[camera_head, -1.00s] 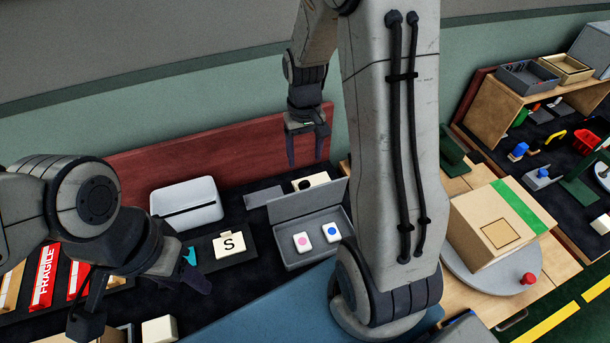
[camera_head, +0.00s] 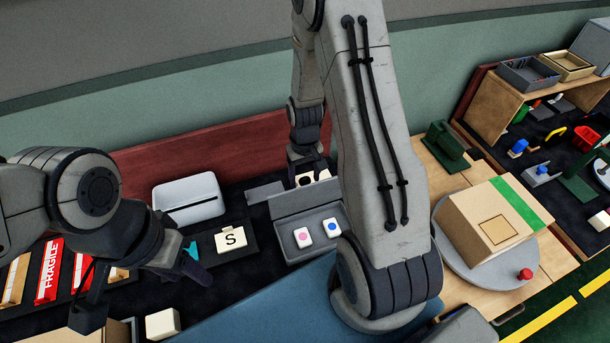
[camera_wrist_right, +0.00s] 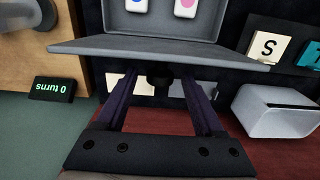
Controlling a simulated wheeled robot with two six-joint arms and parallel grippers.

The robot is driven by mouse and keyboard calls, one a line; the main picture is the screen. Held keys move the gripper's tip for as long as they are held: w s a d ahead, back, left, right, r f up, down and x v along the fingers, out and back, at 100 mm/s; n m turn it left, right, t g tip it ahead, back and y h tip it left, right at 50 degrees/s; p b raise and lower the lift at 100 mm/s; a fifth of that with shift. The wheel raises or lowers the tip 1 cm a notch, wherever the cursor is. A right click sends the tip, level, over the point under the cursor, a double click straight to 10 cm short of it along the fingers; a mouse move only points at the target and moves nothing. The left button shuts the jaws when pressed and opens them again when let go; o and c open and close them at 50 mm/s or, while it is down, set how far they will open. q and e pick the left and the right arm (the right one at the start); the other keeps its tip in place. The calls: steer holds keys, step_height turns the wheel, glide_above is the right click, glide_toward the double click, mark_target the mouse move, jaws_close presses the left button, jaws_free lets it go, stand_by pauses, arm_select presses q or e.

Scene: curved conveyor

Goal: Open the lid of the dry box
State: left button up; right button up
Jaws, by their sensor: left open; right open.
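A grey box (camera_head: 283,229) stands at the middle of the bench, and I take it for the dry box. Its grey lid (camera_head: 305,197) stands raised at the back. Two white pieces, one with a pink dot (camera_head: 302,237) and one with a blue dot (camera_head: 332,227), lie inside. My left gripper (camera_head: 142,297) is open and empty at the left front.
A white box with a dark slot (camera_head: 189,199) and a card marked S (camera_head: 231,238) stand left of the grey box. A carton (camera_head: 495,225) sits on a round turntable at right. A red board (camera_head: 220,155) runs behind. A display reads "0 turns" (camera_wrist_right: 52,90).

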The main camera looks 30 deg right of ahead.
jaws_close()
stand_by(1.4)
